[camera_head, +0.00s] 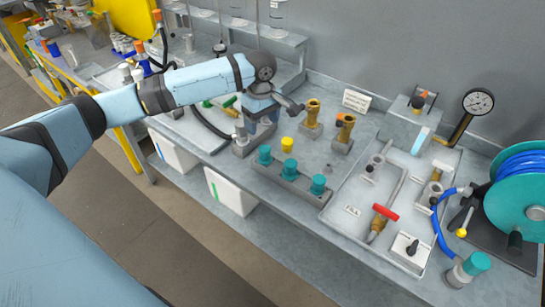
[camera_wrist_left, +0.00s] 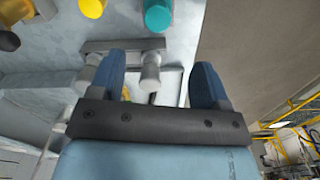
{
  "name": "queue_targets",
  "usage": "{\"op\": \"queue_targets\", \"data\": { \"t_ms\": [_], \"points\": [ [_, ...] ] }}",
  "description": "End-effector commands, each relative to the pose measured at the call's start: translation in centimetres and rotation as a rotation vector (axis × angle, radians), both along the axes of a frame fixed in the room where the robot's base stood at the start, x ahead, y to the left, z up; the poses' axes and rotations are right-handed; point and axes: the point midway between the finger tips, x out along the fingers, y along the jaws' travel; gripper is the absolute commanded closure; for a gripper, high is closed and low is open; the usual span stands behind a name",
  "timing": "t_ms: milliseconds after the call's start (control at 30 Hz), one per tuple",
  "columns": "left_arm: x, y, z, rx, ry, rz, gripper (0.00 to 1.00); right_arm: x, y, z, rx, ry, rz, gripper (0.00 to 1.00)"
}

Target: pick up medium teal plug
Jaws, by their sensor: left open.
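Three teal plugs stand in a row on a grey block (camera_head: 300,187) on the bench: a left one (camera_head: 265,154), a middle one (camera_head: 290,168) and a right one (camera_head: 318,184). Their sizes look close, so I cannot tell which is the medium one. My left gripper (camera_head: 264,108) is behind and left of the row, above the bench. In the left wrist view it is open and empty (camera_wrist_left: 160,78); a teal plug (camera_wrist_left: 158,15) shows beyond the fingertips, partly cut off by the top edge. My right gripper is in neither view.
A yellow plug (camera_head: 287,144) stands just behind the teal row. Grey cylinders on a bar (camera_wrist_left: 125,46) lie beyond my fingers. Brass fittings (camera_head: 312,113), a tray with a red-handled valve (camera_head: 384,212), a gauge (camera_head: 478,101) and a blue hose reel (camera_head: 515,195) stand right.

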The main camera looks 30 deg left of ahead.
Motion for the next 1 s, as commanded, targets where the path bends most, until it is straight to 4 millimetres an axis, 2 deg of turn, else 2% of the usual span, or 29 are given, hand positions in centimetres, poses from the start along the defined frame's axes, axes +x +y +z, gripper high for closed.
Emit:
{"op": "queue_targets", "data": {
  "t_ms": [100,300,567,800,1000],
  "points": [
    [-0.1,-0.1,-2.6,0.000,0.002,-0.002,0.30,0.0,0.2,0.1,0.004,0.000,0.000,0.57],
    [0.0,-0.1,-6.1,-0.001,0.000,-0.004,0.30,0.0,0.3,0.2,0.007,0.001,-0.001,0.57],
    [0.1,-0.2,-8.0,-0.002,-0.002,-0.004,0.30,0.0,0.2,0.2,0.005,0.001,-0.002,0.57],
    [0.3,-0.5,-11.6,-0.001,-0.001,-0.005,0.30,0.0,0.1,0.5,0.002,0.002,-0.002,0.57],
    [0.3,-0.5,-12.5,-0.001,-0.003,-0.005,0.30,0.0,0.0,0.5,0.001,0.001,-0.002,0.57]
  ]
}}
